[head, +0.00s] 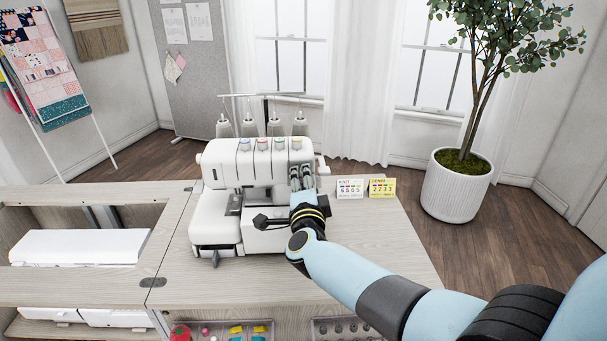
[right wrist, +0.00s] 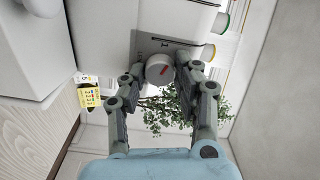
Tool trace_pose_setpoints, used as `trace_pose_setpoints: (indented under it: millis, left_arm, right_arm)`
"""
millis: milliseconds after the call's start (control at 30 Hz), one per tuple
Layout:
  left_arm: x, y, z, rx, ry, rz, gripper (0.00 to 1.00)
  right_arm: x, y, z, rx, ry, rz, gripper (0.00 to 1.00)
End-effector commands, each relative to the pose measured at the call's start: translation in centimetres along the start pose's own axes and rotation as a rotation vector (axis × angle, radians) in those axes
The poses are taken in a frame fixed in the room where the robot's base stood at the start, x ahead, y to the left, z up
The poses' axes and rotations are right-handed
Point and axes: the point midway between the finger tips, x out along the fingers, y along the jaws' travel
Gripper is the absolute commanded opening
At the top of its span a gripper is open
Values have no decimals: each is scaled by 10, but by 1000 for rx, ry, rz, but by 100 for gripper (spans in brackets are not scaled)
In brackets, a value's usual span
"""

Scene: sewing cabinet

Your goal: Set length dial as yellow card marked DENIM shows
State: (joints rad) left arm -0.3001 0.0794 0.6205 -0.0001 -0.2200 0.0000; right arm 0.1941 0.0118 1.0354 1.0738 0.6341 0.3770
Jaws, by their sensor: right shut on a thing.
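A white sewing machine (head: 225,215) with several coloured top dials stands on the cabinet. The yellow card marked DENIM (head: 382,187) stands to its right; its digits look like 2 2 3 3, though they are small. It also shows, tilted, in the right wrist view (right wrist: 89,97). My right gripper (head: 301,176) is at the machine's right side. The dial's setting is too small to read. My left gripper is not in view.
A white KNIT card (head: 350,188) stands just left of the yellow card. Thread cones (head: 275,125) rise behind the machine. The cabinet top (head: 385,235) is clear at right. An open well with a white panel (head: 80,247) is at left.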

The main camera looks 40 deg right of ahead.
Motion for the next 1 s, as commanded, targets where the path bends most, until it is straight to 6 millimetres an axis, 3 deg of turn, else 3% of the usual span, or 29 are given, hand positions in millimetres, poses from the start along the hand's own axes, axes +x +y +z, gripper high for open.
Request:
trace_pose_setpoints:
  millis: [500,1000]
  left_arm:
    - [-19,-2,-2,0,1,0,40]
    - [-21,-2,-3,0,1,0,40]
  right_arm:
    - [-1,1,1,-322,-3,4,0]
    - [-2,2,2,-378,-4,4,0]
